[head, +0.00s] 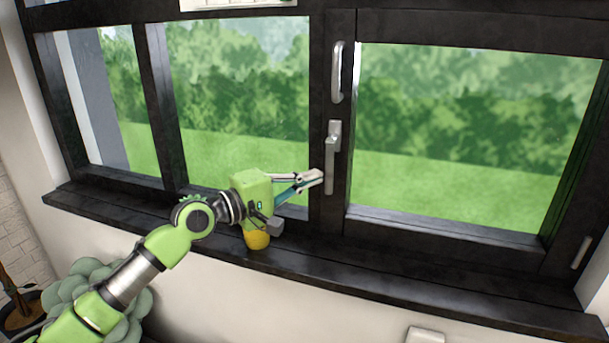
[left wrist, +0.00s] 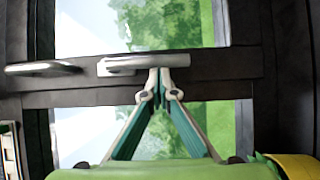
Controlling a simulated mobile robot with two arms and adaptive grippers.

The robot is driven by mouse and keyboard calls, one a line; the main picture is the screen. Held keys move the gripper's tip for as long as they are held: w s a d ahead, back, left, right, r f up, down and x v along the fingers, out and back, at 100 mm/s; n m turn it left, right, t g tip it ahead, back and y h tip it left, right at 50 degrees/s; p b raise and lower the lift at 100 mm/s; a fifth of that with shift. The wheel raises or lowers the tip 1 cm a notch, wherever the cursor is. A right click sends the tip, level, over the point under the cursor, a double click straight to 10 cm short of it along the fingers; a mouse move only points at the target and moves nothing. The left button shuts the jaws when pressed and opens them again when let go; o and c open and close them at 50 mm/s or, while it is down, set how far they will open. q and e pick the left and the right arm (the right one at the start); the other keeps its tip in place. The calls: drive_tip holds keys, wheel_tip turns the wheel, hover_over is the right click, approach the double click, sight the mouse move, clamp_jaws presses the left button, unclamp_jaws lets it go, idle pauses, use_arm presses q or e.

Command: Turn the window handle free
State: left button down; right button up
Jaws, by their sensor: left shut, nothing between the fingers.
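The silver window handle (head: 331,155) is on the dark upright between the two panes, its lever pointing down from its mount. In the left wrist view the handle (left wrist: 140,63) lies sideways across the frame bar. My left gripper (head: 318,178) is shut and empty, its tips at the left side of the lever's lower part. In the left wrist view the shut tips (left wrist: 162,82) meet just beside the lever; I cannot tell whether they touch it. My right gripper is out of view.
A fixed silver pull grip (head: 338,72) is above the handle. A yellow object (head: 257,239) stands on the dark sill (head: 400,262) below my left gripper. A plant (head: 85,290) is at the lower left. The sill's right part is clear.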

use_arm(q)
drive_tip(key=shift+f, duration=0.1)
drive_tip(key=shift+s+d+n, duration=0.1)
drive_tip(key=shift+d+n, duration=0.15)
drive_tip(key=shift+n, duration=0.05)
